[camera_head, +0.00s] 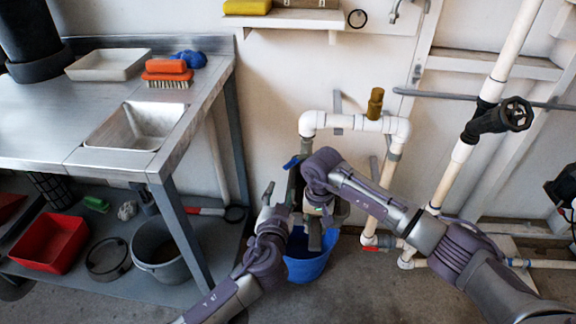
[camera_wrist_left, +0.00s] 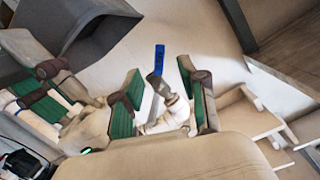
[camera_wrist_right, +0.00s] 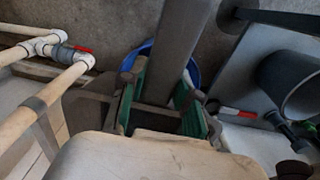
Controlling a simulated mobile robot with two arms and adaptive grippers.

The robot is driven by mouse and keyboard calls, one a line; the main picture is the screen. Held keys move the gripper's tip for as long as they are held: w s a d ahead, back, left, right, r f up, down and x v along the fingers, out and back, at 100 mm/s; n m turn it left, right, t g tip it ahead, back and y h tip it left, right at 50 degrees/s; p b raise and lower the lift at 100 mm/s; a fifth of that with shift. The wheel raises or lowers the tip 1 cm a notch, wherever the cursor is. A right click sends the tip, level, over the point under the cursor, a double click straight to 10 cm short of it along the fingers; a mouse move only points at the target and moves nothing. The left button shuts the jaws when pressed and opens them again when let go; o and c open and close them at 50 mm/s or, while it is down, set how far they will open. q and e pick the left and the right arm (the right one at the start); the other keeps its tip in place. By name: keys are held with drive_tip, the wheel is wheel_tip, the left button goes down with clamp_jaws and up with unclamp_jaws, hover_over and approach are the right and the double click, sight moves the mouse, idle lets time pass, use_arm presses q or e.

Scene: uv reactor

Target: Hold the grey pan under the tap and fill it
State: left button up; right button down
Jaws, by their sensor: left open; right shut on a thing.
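The grey pan shows as a long grey handle (camera_wrist_right: 178,40) between the fingers of my right gripper (camera_wrist_right: 160,105), which is shut on it. In the head view its dark body (camera_head: 293,186) is largely hidden behind my grippers. My right gripper (camera_head: 318,214) is below the white tap pipe, over the blue bucket (camera_head: 307,268). The tap's blue lever (camera_head: 291,162) also shows in the left wrist view (camera_wrist_left: 160,58), beyond and between the fingertips. My left gripper (camera_head: 281,203) is open, just below the lever; I cannot tell whether it touches. No water stream is visible.
A metal sink bench (camera_head: 90,135) stands at left, with a red tray (camera_head: 50,243) and a grey bucket (camera_head: 160,250) on its lower shelf. White pipes with a black valve wheel (camera_head: 516,114) run along the wall at right. A small shelf (camera_head: 285,18) is above.

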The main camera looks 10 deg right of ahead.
sight(289, 166)
use_arm(q)
drive_tip(key=w+d+m, duration=0.1)
drive_tip(key=w, duration=0.2)
drive_tip(key=w+d+m+t, duration=0.1)
drive_tip(key=w, duration=0.3)
drive_tip(key=w+d+m, duration=0.2)
drive_tip(key=w, duration=0.1)
drive_tip(key=shift+w+f+t, duration=0.2)
drive_tip(key=shift+w+t, duration=0.1)
drive_tip(key=shift+w, duration=0.1)
clamp_jaws()
